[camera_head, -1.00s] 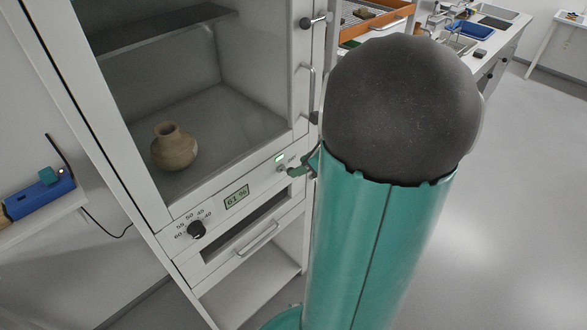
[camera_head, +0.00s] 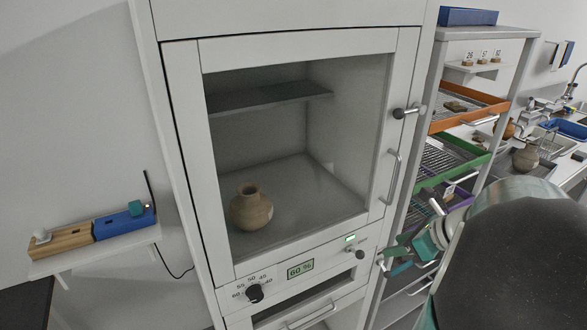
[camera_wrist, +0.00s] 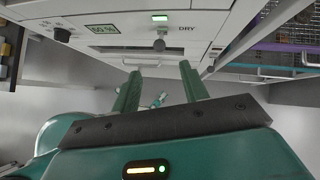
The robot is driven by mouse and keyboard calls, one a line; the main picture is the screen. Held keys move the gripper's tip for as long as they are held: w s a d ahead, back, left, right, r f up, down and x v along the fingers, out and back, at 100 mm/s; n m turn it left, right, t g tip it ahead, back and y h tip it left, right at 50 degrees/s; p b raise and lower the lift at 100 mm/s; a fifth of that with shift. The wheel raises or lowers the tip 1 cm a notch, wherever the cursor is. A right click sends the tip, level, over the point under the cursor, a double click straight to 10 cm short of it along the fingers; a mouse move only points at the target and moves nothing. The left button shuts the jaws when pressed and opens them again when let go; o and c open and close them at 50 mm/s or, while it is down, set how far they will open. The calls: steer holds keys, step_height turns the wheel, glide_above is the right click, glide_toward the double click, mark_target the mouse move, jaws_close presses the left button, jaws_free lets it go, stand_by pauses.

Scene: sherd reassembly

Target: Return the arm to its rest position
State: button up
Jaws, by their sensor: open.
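My arm (camera_head: 520,260) fills the lower right of the head view, its dark rounded joint closest to the camera. My gripper (camera_head: 385,262) shows past it as teal fingers by the cabinet's lower right front. In the wrist view my gripper (camera_wrist: 160,68) has its two teal fingers spread apart with nothing held between them. The fingers point at the cabinet's control panel (camera_wrist: 180,30), below the DRY knob (camera_wrist: 159,45). Whether they touch the cabinet cannot be told.
The tall white cabinet (camera_head: 180,150) has its glass door shut, with a brown pot (camera_head: 251,208) inside. Its display (camera_head: 300,269) reads 60 %. A rack with orange (camera_head: 470,108), green and purple trays stands at right. A wall shelf (camera_head: 95,250) holds a blue block (camera_head: 125,222).

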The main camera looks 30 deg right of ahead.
steer(key=s+a+r+n+g+h, duration=0.1)
steer(key=a+r+n, duration=0.2)
steer(key=a+n, duration=1.2)
steer(key=s+a+r+n+g+h, duration=0.1)
steer(key=a+r+n, duration=0.2)
steer(key=a+n, duration=1.1)
steer(key=n, duration=0.3)
steer(key=shift+a+r+n+h, duration=0.3)
steer(key=shift+a, duration=0.1)
steer(key=shift+s, duration=0.1)
